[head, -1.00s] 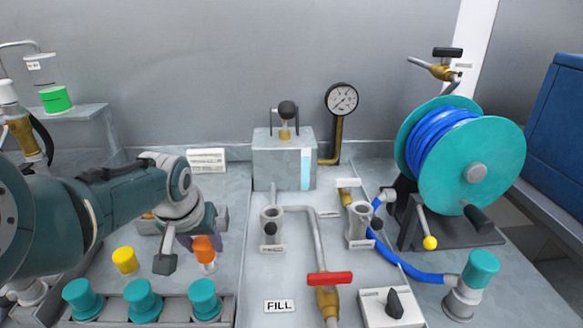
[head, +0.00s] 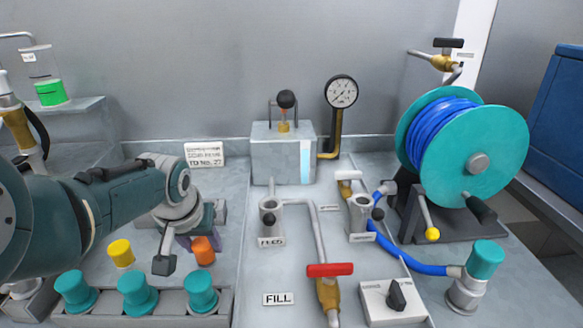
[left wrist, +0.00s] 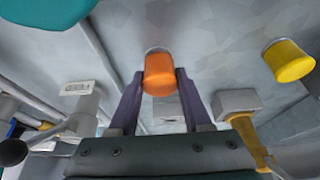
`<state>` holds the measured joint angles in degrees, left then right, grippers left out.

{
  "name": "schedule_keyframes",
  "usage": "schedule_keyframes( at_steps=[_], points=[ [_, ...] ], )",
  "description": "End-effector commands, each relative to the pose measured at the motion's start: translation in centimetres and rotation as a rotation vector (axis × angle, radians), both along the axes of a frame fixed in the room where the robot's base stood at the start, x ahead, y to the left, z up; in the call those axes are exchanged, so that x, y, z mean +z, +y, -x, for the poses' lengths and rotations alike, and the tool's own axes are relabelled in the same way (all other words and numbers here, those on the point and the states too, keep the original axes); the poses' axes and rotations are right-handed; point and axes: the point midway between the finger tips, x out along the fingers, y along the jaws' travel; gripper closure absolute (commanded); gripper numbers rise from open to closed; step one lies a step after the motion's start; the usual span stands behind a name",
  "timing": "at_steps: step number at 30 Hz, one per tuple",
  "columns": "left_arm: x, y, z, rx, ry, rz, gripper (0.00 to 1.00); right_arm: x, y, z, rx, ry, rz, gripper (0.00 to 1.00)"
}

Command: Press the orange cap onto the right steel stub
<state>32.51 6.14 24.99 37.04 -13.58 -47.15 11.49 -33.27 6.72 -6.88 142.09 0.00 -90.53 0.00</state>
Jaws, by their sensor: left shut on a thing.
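The orange cap (head: 203,251) is at the left of the bench in the head view, beside my left gripper (head: 188,245). In the left wrist view the orange cap (left wrist: 160,76) sits between the two purple fingers of my left gripper (left wrist: 159,82), which is shut on it. A thin grey rim shows at the cap's far end there. The right steel stub cannot be made out clearly; the cap and gripper cover that spot. I cannot tell how far the cap is seated. My right gripper is in neither view.
A yellow cap (head: 121,253) stands left of the gripper, also in the left wrist view (left wrist: 290,61). Several teal caps (head: 137,292) line a grey rack in front. To the right are pipework with a red handle (head: 330,270) and a hose reel (head: 470,160).

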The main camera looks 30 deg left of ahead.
Motion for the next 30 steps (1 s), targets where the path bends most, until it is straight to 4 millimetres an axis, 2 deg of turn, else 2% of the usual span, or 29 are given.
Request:
schedule_keyframes(
  at_steps=[29,30],
  points=[
    [-0.91,0.00,0.08,0.000,0.001,0.000,1.00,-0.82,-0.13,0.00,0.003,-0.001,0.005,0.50],
    [-0.92,0.00,0.08,0.000,0.002,0.000,0.48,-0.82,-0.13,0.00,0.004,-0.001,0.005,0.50]
  ],
)
